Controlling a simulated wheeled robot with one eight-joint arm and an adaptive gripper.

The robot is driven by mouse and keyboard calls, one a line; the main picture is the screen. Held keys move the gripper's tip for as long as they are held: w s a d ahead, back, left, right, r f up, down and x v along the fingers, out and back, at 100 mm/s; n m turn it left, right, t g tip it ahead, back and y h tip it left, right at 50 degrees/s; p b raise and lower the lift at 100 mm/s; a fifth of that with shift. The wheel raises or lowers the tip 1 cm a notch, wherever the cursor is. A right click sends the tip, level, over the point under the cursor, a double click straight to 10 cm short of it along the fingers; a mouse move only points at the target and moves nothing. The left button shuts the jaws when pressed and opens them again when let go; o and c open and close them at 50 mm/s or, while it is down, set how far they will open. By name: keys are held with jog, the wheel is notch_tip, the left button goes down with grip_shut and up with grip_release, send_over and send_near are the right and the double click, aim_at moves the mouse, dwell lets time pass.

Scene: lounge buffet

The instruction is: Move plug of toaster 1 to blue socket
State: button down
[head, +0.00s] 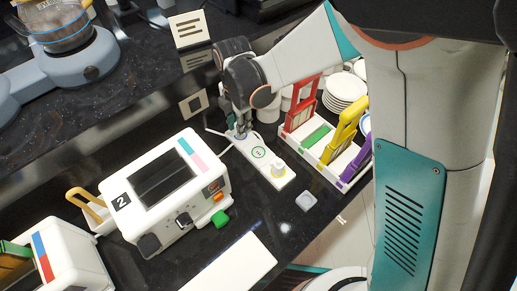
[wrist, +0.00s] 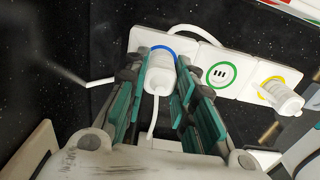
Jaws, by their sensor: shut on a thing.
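In the wrist view, my gripper (wrist: 160,80) is shut on a white plug (wrist: 161,72), with a teal finger on each side. The plug is at the blue-ringed socket (wrist: 158,49) of the white power strip (head: 265,160); I cannot tell whether it is fully seated. A white cord runs from it. The green-ringed socket (wrist: 221,74) beside it is empty. Another white plug (wrist: 283,98) sits at the yellow-ringed socket. In the head view, my gripper (head: 240,133) is at the strip's far end. A toaster marked 2 (head: 145,205) stands left; toaster 1's number is not visible.
Another white toaster (head: 75,272) is partly cut off at the lower left. A rack with red, yellow and purple items (head: 325,150) stands right of the strip, near stacked plates (head: 346,90). A white board (head: 230,265) lies in front. A sign (head: 189,29) stands behind.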

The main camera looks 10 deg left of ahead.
jog(key=shift+f+b, duration=0.3)
jog(key=shift+f, duration=0.1)
jog(key=c, duration=1.2)
grip_release()
jog(key=shift+c, duration=0.2)
jog(key=c, duration=0.3)
jog(key=shift+r+p, duration=2.25)
jog(key=shift+r, duration=1.3)
